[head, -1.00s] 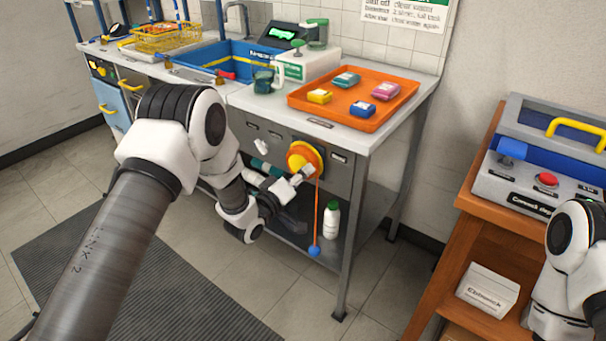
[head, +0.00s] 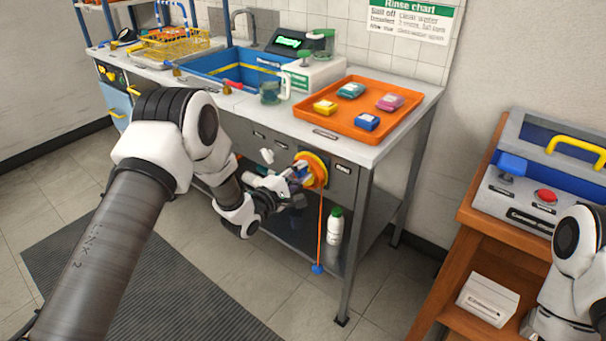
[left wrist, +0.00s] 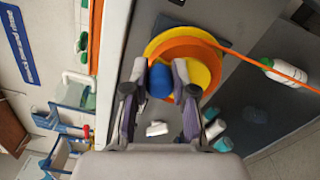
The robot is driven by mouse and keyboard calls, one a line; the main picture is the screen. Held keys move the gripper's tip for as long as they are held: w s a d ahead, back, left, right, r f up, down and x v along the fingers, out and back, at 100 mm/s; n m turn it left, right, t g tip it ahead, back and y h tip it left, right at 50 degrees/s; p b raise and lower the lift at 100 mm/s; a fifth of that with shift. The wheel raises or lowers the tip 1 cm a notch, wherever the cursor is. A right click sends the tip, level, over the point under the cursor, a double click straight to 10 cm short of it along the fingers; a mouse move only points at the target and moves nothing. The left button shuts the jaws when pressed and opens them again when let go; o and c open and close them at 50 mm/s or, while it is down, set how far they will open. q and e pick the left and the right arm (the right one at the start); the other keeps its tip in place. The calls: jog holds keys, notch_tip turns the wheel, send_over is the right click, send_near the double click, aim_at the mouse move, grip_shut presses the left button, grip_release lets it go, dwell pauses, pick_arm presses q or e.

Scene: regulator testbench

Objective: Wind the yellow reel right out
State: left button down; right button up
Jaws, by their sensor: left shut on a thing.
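The yellow reel (head: 315,167) with an orange middle is mounted on the grey front panel of the bench. In the left wrist view its yellow rim (left wrist: 207,52) shows behind the fingers. An orange cord (head: 320,225) hangs from the reel down to a blue weight (head: 317,268) near the lower shelf. My left gripper (head: 300,172) is at the reel's left side. In the left wrist view, my left gripper (left wrist: 161,75) is shut on the reel's blue knob (left wrist: 160,84). My right arm shows at the right edge, but its gripper is out of view.
A white bottle (head: 334,226) with a green cap stands on the lower shelf beside the cord. An orange tray (head: 350,132) with several coloured blocks sits on the benchtop above. A wooden stand (head: 462,240) holding a blue-grey console is to the right.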

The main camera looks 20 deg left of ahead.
pick_arm(q)
jog(key=shift+w+a+r+n, duration=0.1)
jog(key=shift+a+n, duration=0.15)
jog(key=shift+n, duration=0.45)
jog(key=shift+w+a+n, duration=0.1)
jog(key=shift+a+n, duration=0.15)
jog(key=shift+n, duration=0.45)
jog(key=c, duration=0.9)
grip_release()
jog(key=shift+c, duration=0.2)
jog(key=v, duration=1.2)
